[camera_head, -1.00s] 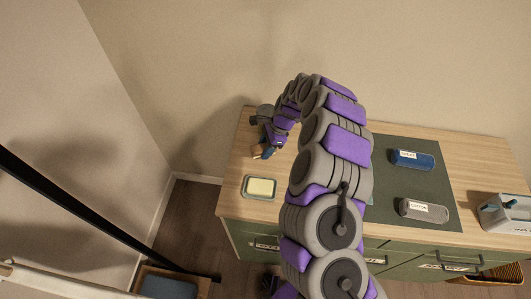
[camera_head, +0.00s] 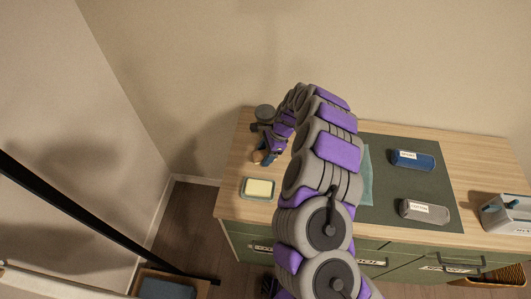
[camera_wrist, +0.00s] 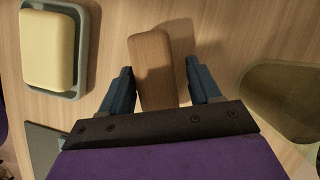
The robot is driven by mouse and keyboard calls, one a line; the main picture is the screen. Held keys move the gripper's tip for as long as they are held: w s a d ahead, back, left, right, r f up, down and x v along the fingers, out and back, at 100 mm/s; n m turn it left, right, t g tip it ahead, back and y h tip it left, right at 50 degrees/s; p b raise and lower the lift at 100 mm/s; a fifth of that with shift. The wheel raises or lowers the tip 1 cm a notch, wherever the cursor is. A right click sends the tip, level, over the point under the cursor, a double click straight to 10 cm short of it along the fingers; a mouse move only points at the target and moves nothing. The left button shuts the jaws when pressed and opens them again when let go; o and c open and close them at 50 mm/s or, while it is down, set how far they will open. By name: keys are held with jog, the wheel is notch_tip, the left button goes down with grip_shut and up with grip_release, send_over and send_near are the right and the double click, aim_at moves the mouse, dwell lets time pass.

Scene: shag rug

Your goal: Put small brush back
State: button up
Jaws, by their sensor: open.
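A small wooden block, which looks like the back of the small brush (camera_wrist: 152,65), lies on the wooden counter top. Its bristles are not visible. In the head view the brush (camera_head: 258,156) is a small tan shape at the counter's left part, beside my gripper (camera_head: 268,154). In the wrist view my gripper (camera_wrist: 157,88) is open, with one blue finger on each side of the brush. Thin gaps show between the fingers and the wood. The brush's near end is hidden by my gripper's dark bar.
A pale yellow soap bar (camera_head: 259,188) sits in a grey-blue dish (camera_head: 245,192) close to the brush. A dark green mat (camera_head: 385,160) holds a blue labelled case (camera_head: 428,162) and a grey labelled case (camera_head: 430,214). A grey box (camera_head: 497,216) stands at right.

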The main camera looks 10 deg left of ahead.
jog(key=shift+s+f, duration=0.1)
jog(key=shift+s, duration=0.15)
jog(key=p+v, duration=0.2)
jog(key=v, duration=1)
jog(key=shift+r, duration=0.25)
jog(key=shift+w, duration=0.15)
